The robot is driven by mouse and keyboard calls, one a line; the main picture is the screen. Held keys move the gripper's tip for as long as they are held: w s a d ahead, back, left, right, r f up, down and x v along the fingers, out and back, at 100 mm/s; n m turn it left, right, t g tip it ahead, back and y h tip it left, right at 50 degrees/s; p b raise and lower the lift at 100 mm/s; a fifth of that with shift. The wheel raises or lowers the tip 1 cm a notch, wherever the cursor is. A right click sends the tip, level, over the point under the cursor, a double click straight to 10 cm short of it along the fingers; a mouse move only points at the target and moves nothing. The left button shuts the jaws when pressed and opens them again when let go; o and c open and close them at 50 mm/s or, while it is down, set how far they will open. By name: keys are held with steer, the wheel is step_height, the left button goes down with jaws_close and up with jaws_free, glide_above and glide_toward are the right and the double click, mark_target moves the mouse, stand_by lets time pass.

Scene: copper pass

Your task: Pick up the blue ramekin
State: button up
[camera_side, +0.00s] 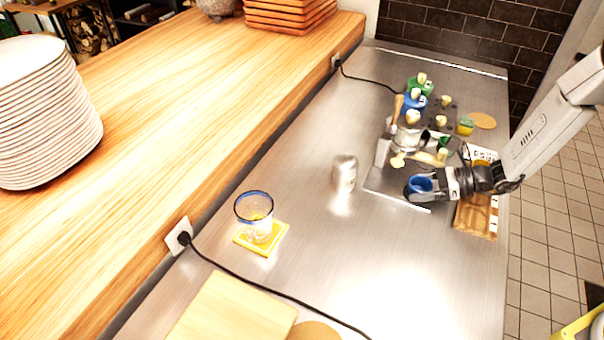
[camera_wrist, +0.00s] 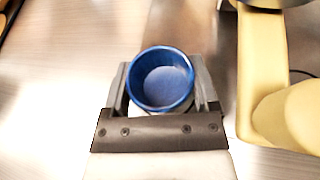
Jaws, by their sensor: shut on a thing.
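The blue ramekin (camera_side: 420,184) is at the end of my gripper (camera_side: 424,188) in the side view, near the front edge of a metal tray. In the wrist view the ramekin (camera_wrist: 160,80) sits upright between the two fingers of my gripper (camera_wrist: 161,84), its open top facing the camera. Its inside looks empty. The fingers are shut on it from both sides. I cannot tell whether its base is touching the surface below.
A metal can (camera_side: 344,172) stands to the left. A wooden board (camera_side: 470,218) lies at the right edge. The steel counter's middle is clear.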

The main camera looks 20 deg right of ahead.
steer(key=shift+r, duration=0.1)
steer(key=shift+s+r, duration=0.5)
steer(key=shift+s, duration=0.05)
steer(key=s+d+r, duration=0.1)
steer(key=s+r, duration=0.5)
steer(key=s, duration=0.7)
steer(key=shift+d+r, duration=0.15)
steer(key=shift+r, duration=0.25)
steer(key=shift+w, duration=0.1)
